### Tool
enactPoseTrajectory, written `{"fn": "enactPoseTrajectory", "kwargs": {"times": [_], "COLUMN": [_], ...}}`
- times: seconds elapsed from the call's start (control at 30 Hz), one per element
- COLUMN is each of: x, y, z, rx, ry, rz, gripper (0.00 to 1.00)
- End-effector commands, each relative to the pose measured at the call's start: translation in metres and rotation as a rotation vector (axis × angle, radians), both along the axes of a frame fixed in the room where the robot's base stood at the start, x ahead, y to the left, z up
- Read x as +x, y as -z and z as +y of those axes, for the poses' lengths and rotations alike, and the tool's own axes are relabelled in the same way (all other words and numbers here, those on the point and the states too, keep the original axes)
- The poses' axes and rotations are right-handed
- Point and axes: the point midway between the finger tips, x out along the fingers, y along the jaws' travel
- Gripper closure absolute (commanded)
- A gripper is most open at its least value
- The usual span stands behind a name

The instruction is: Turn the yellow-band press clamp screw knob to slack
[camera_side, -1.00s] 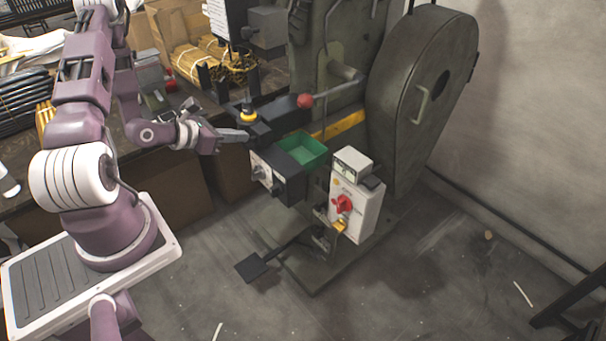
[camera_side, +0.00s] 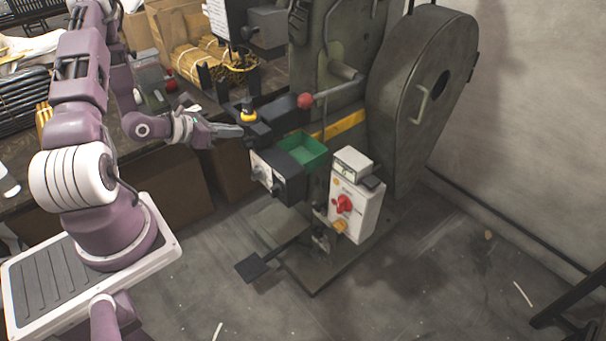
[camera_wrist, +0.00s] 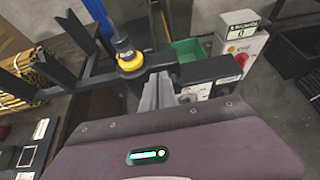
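The clamp screw knob (camera_side: 247,112) is dark with a yellow ring. It stands upright on the dark arm (camera_side: 268,117) of the press, which has a yellow band (camera_side: 345,124). In the wrist view the knob (camera_wrist: 126,52) is ahead and slightly left, its yellow ring facing me. My gripper (camera_side: 240,131) is beside and a little below the knob, apart from it. In the wrist view its two grey fingers (camera_wrist: 158,80) lie close together, right of the knob, with nothing seen between them. Whether a gap is left between them is unclear.
A red-ball lever (camera_side: 305,101) and a green tray (camera_side: 302,149) are to the right of the knob. A grey box with dark knobs (camera_side: 262,172) sits below. A white control box with a red switch (camera_side: 345,204) stands further right. Bundled rods (camera_side: 205,55) lie behind.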

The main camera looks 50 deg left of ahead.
Motion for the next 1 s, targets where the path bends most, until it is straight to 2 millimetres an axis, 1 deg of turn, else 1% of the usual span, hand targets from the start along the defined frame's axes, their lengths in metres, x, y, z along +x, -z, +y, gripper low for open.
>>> {"fn": "enactPoseTrajectory", "kwargs": {"times": [0.47,0.7,0.77,1.0], "x": [-0.001,-0.001,-0.006,-0.043], "y": [0.002,-0.006,-0.005,-0.006], "z": [0.002,0.004,0.005,0.004], "rx": [0.0,0.001,0.0,0.0], "ry": [-0.001,-0.002,-0.002,-0.002], "rz": [0.006,0.005,0.006,0.005], "gripper": [1.0,1.0,1.0,1.0]}}
